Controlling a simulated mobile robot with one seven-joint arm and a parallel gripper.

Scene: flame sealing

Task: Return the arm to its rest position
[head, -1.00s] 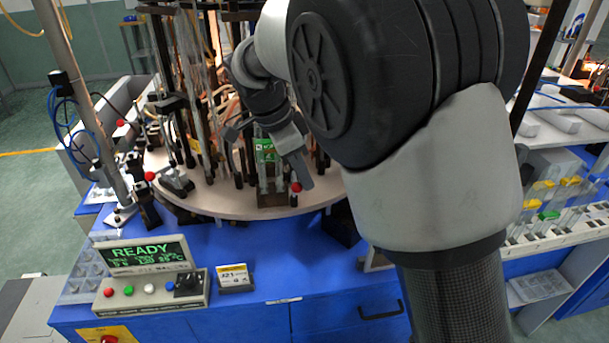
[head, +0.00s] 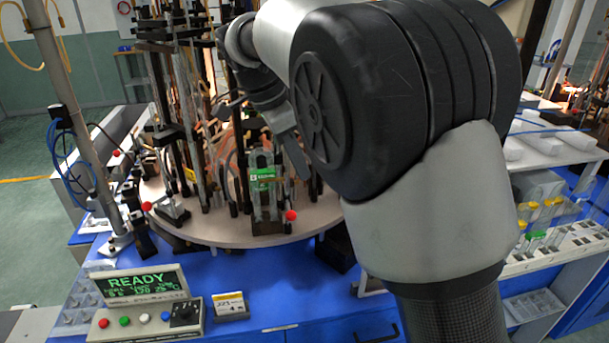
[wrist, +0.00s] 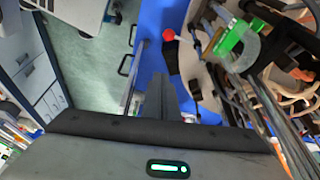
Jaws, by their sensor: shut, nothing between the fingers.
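My gripper (head: 298,168) is shut and empty. In the head view it hangs over the front of the round table, close to the holder with a green label (head: 263,174), and appears a little above and to its right. My arm is bent and covers much of the right half of that view. In the wrist view the closed fingers (wrist: 166,85) point over the blue bench top, and the green-labelled part (wrist: 231,36) is to their right. I see nothing held.
The round table (head: 230,232) carries rods, clamps and tubes, with red knobs (head: 291,215) near its rim. A control box (head: 145,312) reading READY stands front left. A rack with coloured caps (head: 545,222) stands right. Open floor lies at left.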

